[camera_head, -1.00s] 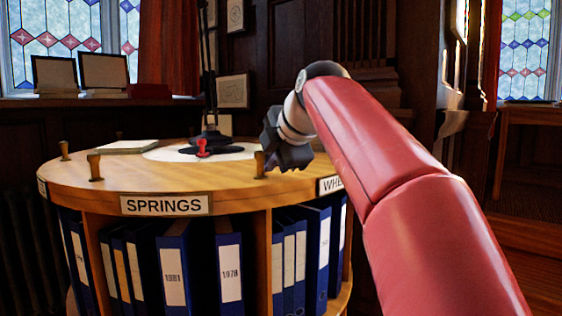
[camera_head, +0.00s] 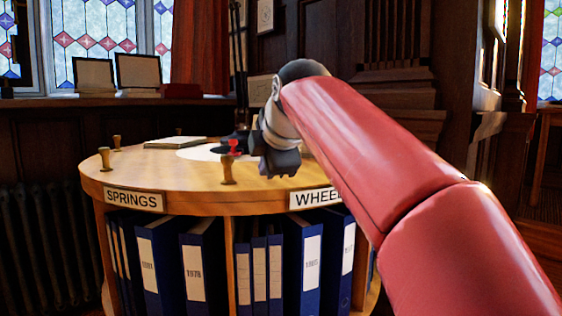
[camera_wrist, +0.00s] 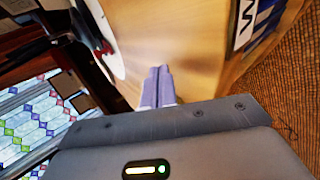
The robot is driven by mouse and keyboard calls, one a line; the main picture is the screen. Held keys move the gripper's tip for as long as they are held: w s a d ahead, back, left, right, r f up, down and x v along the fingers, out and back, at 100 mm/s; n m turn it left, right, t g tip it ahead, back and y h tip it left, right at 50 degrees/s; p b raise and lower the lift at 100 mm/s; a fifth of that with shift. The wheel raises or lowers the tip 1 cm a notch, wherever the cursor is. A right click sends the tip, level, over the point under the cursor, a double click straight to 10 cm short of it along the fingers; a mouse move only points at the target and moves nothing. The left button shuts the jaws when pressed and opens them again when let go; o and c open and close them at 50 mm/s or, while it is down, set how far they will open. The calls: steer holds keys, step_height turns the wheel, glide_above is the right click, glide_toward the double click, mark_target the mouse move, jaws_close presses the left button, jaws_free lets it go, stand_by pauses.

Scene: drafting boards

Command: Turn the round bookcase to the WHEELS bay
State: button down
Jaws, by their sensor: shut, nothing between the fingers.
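The round wooden bookcase (camera_head: 180,187) stands in front of me, with rows of blue binders under its top. Its SPRINGS label (camera_head: 134,199) is at front left. Its WHEELS label (camera_head: 316,197) is at front right, the end hidden by my red arm; part of it shows in the wrist view (camera_wrist: 245,22). A brass peg (camera_head: 228,170) stands on the rim between the labels. My gripper (camera_head: 279,170) is right of this peg, low over the top. In the wrist view its fingers (camera_wrist: 158,86) are together and empty. I cannot tell whether they touch the wood.
More brass pegs (camera_head: 105,158) stand along the rim at left. A red piece (camera_head: 234,147) and a dark lamp stand are on the white disc at the middle of the top. A flat pad (camera_head: 175,142) lies behind. A radiator (camera_head: 40,245) is at far left.

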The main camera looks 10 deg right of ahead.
mark_target(225, 163)
steer(key=shift+s+a, duration=0.1)
steer(key=shift+a, duration=0.75)
steer(key=shift+m+h, duration=0.4)
steer(key=a+p, duration=0.2)
steer(key=a, duration=0.3)
steer(key=shift+r+p, duration=0.15)
steer(key=shift+p, duration=0.2)
steer(key=shift+a, duration=0.45)
